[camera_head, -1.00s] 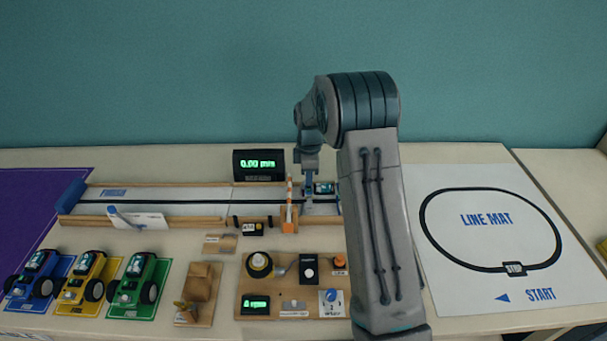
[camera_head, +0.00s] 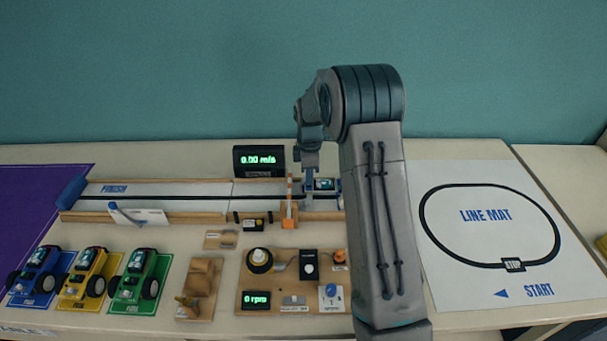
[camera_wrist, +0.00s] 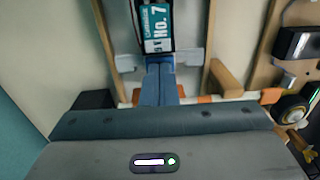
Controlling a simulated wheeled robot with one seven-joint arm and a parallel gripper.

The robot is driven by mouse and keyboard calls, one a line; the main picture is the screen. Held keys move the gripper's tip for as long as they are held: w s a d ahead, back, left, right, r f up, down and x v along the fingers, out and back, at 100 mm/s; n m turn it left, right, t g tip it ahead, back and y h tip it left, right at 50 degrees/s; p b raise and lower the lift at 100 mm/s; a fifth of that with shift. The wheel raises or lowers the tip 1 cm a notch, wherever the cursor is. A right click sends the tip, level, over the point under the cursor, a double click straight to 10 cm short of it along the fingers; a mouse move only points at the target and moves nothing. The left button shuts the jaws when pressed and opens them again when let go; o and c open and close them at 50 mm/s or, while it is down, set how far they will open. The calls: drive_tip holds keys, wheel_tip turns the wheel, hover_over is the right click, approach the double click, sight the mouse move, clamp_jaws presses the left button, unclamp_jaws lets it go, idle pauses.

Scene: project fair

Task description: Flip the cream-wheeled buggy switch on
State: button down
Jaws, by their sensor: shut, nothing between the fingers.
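A buggy (camera_head: 325,184) stands on the right part of the white track, partly hidden by my arm in the head view. My gripper (camera_head: 308,203) is shut and empty, pointing down at the buggy's left end. In the wrist view the shut fingers (camera_wrist: 160,72) lie close to the buggy's near end; I cannot tell whether they touch.
A speed display (camera_head: 259,162) reading 0.00 m/s is behind the track (camera_head: 185,192). A control board (camera_head: 279,280) lies in front.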

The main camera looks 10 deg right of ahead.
drive_tip(key=shift+r, duration=0.3)
wheel_tip(320, 180, up, 13)
drive_tip(key=w+p, duration=0.2)
drive_tip(key=shift+w+d, duration=0.3)
drive_tip(key=shift+r, duration=0.15)
